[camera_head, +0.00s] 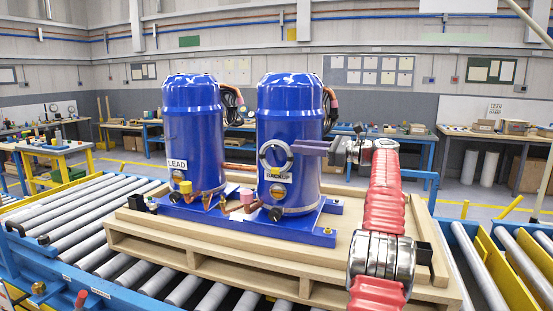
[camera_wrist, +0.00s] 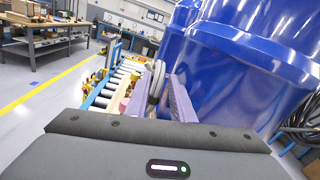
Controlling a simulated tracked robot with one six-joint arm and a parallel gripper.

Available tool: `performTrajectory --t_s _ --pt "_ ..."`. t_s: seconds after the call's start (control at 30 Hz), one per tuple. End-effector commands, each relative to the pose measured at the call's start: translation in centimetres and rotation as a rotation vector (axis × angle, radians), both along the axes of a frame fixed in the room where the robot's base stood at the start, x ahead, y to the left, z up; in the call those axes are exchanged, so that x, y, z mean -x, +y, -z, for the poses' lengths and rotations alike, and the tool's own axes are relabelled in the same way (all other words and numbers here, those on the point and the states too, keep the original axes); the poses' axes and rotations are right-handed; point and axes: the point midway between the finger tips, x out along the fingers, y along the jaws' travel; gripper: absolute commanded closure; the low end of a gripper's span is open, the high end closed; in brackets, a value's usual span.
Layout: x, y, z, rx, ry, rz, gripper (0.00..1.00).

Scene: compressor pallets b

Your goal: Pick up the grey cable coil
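The grey cable coil (camera_head: 263,167) is a ring standing upright in front of the right blue compressor (camera_head: 290,105), well above the pallet. No other support for it shows. My gripper (camera_head: 296,147) reaches in from the right with its purple-grey fingers at the coil's upper right edge. In the wrist view the coil (camera_wrist: 157,78) sits edge-on between the two fingertips (camera_wrist: 160,88), with the fingers on either side of it. The gripper looks shut on the coil. The fingers hide part of the ring in both views.
A second blue compressor (camera_head: 193,125) with a LEAD label stands left on the same wooden pallet (camera_head: 225,248). Copper pipes and fittings stick out low on both. The pallet rests on a roller conveyor (camera_head: 85,215). Workbenches stand further back.

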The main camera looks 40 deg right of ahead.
Motion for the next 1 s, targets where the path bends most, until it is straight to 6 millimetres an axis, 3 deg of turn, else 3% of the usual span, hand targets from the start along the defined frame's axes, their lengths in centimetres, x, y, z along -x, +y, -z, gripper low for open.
performTrajectory --t_s 0.33,0.9,1.0 --pt "-3.9 1.6 0.2 0.000 0.000 -0.001 0.78" --pt "-4.1 1.7 0.1 0.000 0.000 0.000 0.78" --pt "-4.1 1.6 0.1 0.000 0.000 0.001 0.84"
